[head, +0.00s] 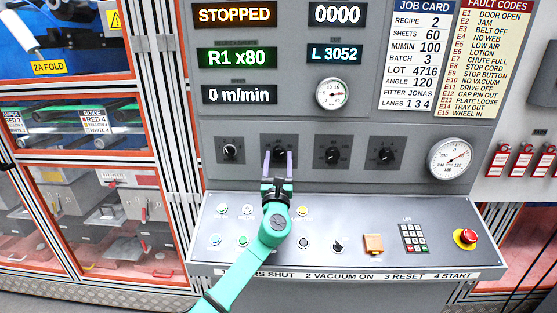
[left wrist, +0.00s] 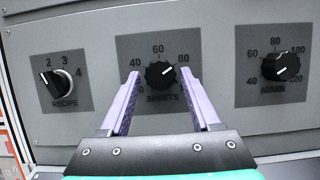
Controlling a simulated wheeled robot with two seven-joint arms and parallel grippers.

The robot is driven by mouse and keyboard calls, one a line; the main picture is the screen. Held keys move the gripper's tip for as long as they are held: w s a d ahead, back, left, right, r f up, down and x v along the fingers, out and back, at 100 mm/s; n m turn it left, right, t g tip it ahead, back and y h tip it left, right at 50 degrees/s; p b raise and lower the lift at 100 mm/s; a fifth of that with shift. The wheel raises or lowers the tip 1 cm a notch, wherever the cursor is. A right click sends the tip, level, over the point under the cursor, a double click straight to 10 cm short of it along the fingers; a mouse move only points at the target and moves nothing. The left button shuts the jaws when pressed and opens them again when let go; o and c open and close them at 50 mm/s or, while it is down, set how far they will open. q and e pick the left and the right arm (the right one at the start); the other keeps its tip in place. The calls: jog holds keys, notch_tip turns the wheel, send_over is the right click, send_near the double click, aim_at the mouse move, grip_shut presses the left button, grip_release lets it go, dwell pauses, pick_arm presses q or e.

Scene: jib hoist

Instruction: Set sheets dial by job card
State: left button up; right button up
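The sheets dial (left wrist: 160,75) is a black knob on a dark square plate, with labels including 60 and 80. Its white mark points up and right, toward 80. It also shows in the head view (head: 279,155), partly hidden by my gripper. My left gripper (head: 278,160) is open in front of it. In the left wrist view the two purple fingers (left wrist: 159,78) stand one on each side of the knob, with gaps visible. The job card (head: 415,55) reads SHEETS 60. A green display (head: 237,58) reads R1 x80. My right gripper is not in view.
The recipe dial (left wrist: 57,83) is to the left and the M/MIN dial (left wrist: 281,67) to the right. Below is a sloped desk with buttons, a keypad (head: 413,237) and a red stop button (head: 465,237). The STOPPED display (head: 235,14) is lit above.

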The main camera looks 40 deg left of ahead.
pick_arm(q)
grip_shut()
jog(key=shift+w+d+f+n+g+y+b, duration=0.1)
jog(key=shift+n+g+y+b, duration=0.15)
jog(key=shift+n+b, duration=0.4)
jog(key=shift+d+f+n+g+y+b, duration=0.1)
jog(key=shift+n+g+y+b, duration=0.25)
jog(key=shift+n, duration=0.5)
jog(key=n+g+b, duration=0.1)
jog(key=n, duration=0.1)
jog(key=n+g+y+b, duration=0.1)
jog(key=n, duration=0.2)
jog(key=shift+r+y+b, duration=0.1)
jog(key=shift+y+b, duration=0.2)
jog(key=n+g+b, duration=0.1)
jog(key=n, duration=0.1)
jog(key=n+g, duration=0.1)
jog(key=n, duration=0.1)
jog(key=shift+w+d+r+n+y+b, duration=0.15)
jog(key=shift+n+y+b, duration=0.15)
jog(key=shift+b, duration=0.05)
jog(key=shift+r+n+g+b, duration=0.15)
jog(key=shift+n+g+b, duration=0.55)
jog(key=shift+n, duration=1.1)
